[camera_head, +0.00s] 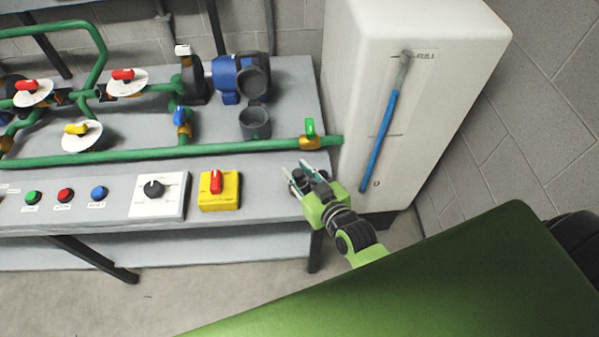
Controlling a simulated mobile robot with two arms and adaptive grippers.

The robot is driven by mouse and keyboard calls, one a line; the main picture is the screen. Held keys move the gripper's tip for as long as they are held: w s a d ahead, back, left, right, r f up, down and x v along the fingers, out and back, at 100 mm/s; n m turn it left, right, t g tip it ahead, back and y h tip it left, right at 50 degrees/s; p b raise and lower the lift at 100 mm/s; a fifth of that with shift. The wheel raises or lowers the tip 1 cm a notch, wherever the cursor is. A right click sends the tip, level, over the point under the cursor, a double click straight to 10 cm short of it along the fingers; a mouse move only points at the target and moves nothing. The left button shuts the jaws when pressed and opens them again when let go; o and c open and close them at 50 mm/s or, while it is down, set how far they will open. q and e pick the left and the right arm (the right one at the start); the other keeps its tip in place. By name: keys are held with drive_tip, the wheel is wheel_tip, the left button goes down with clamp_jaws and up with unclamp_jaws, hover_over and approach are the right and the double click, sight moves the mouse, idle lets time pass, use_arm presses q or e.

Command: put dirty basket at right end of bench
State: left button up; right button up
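The bench (270,205) is a grey worktop with a pipe rig and controls. A dark grey cup-like part (255,123) stands upright on it, below a blue housing (226,78) with a dark round opening. I cannot tell whether this cup is the dirty basket; its inside is too small to read. My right gripper (298,172) is over the bench's right front corner, right of the yellow switch box. Its two fingers look apart, with dark parts between them, and I make out no basket there. My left gripper is not in view.
A white cabinet (365,100) with a blue-filled gauge closes off the bench's right side. A green pipe (240,146) with a green-handled valve (309,138) runs behind my gripper. The yellow switch box (219,191) and white dial box (158,195) line the front edge.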

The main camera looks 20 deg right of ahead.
drive_tip(key=v, duration=1.2)
drive_tip(key=shift+b, duration=0.35)
